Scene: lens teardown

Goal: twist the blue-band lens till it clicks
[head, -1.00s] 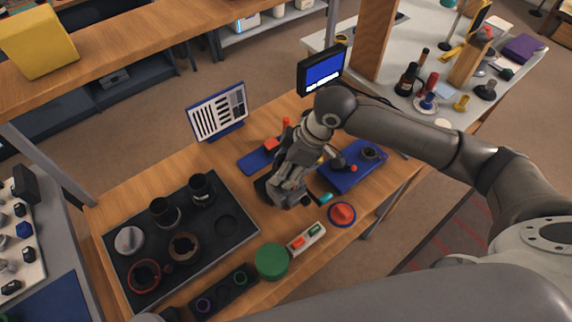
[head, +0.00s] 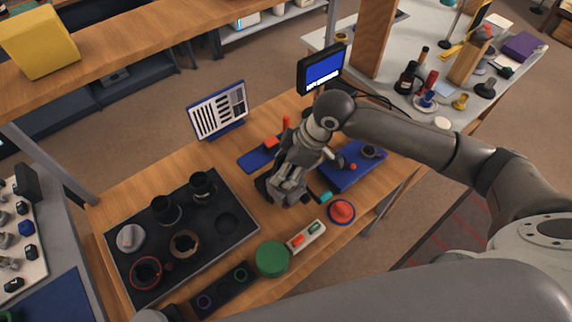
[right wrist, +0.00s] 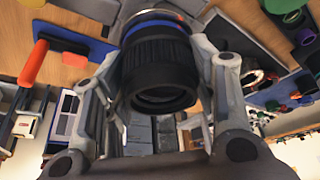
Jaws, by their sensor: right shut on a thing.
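The blue-band lens (right wrist: 158,70) fills the middle of the right wrist view. It is a black ribbed barrel with a dark glass end facing the camera, and a blue band (right wrist: 155,16) shows near its far end. My right gripper (right wrist: 160,62) has its fingers on both sides of the barrel and is shut on it. In the head view my right gripper (head: 288,188) is low over the middle of the bench and mostly hides the lens. What the lens sits in cannot be made out. My left gripper is not in view.
A black tray (head: 225,255) with several lens parts lies to the left. A green cylinder (head: 272,259), a two-button box (head: 306,236) and a red button (head: 342,210) stand in front. A blue mat (head: 340,182) lies right of the gripper. A chart stand (head: 217,110) and small screen (head: 322,70) stand behind.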

